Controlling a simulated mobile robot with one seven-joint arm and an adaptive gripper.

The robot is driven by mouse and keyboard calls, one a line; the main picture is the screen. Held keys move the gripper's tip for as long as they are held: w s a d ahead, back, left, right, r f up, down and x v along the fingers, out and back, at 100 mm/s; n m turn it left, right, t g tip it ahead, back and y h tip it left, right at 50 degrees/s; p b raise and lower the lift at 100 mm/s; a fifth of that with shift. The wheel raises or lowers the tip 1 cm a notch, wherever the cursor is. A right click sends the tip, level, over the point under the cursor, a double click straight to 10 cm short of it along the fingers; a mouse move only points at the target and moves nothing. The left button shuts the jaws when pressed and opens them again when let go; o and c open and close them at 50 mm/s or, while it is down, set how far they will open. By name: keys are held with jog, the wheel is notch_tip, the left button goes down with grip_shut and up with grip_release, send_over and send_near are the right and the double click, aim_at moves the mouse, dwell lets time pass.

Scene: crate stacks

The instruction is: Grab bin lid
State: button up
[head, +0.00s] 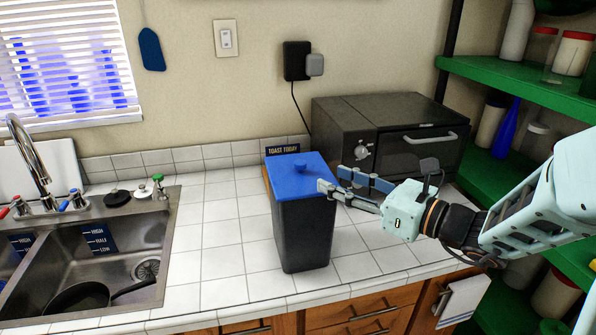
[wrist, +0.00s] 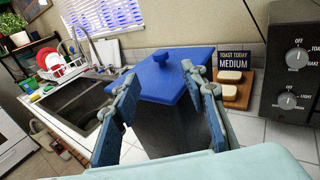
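A dark grey bin (head: 305,235) stands upright on the white tiled counter. Its blue lid (head: 314,178) lies on top and has a small round knob (head: 299,168). In the wrist view the lid (wrist: 180,88) and its knob (wrist: 160,58) show above the dark bin body (wrist: 170,130). My gripper (head: 329,181) is at the bin's right side, near lid height. Its two blue-padded fingers (wrist: 158,88) are spread apart with nothing held between them. The lid and bin lie ahead between the fingers in the wrist view. I cannot tell whether a finger touches the bin.
A dark toaster oven (head: 385,135) stands behind and right of the bin. A "Toast Today" sign (head: 283,149) with bread stands behind it. A sink (head: 120,240) with a pan is at left. Green shelves (head: 500,72) are at right. Counter left of the bin is clear.

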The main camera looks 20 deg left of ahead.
aim_at(305, 164)
jog(key=shift+w+a, duration=0.3)
jog(key=x, duration=0.4)
jog(key=shift+w+a+r+p, duration=0.1)
jog(key=shift+a+p, duration=0.15)
jog(key=shift+p, duration=0.05)
jog(key=x, duration=0.3)
jog(key=p+x, duration=0.1)
jog(key=x, duration=0.1)
jog(key=shift+w+a+r, duration=0.15)
jog(key=shift+a+r, duration=0.1)
jog(key=shift+a, duration=0.05)
grip_shut()
